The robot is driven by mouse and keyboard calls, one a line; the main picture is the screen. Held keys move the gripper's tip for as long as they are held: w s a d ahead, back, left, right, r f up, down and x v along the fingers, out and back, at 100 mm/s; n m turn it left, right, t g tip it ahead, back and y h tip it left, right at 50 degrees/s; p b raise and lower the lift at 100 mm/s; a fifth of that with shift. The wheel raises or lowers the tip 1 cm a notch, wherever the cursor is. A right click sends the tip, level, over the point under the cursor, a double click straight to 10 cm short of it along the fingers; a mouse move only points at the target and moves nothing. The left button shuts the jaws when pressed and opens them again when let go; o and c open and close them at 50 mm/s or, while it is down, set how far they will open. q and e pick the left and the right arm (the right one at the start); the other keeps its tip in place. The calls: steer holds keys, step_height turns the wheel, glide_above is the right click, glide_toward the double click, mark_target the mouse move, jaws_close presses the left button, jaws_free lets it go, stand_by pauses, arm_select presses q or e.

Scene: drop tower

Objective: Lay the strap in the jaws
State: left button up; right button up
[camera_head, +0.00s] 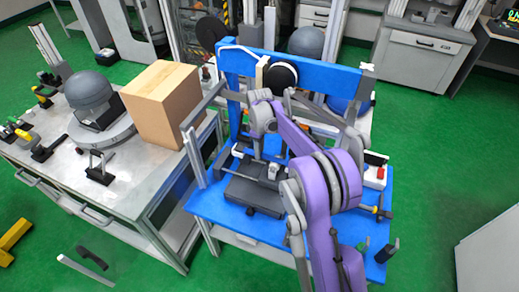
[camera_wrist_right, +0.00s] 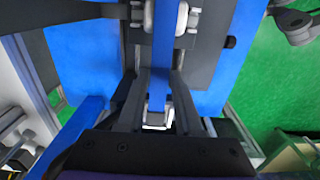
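A blue strap (camera_wrist_right: 164,48) runs down the middle of the right wrist view. It passes between two pale round jaw pieces (camera_wrist_right: 148,16) at the top, and I cannot tell whether it touches them. My right gripper (camera_wrist_right: 161,78) has its dark fingers close on both sides of the strap and appears shut on it. In the head view my purple right arm reaches over the blue tower (camera_head: 226,62) and hides the fingertips and strap. White fittings (camera_head: 274,171) show beside the arm at the tower's base. I cannot make out my left gripper.
The tower stands on a blue-topped table (camera_head: 232,222). To its left, a metal bench (camera_head: 62,180) carries a cardboard box (camera_head: 163,103) and a grey dome (camera_head: 88,90). Tools (camera_head: 376,210) lie at the table's right. Green floor (camera_head: 432,150) is open on the right.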

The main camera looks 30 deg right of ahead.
steer(key=o, duration=0.4)
step_height(320, 180, up, 11)
steer(key=shift+f+p, duration=0.1)
steer(key=shift+p, duration=0.25)
stand_by(0.4)
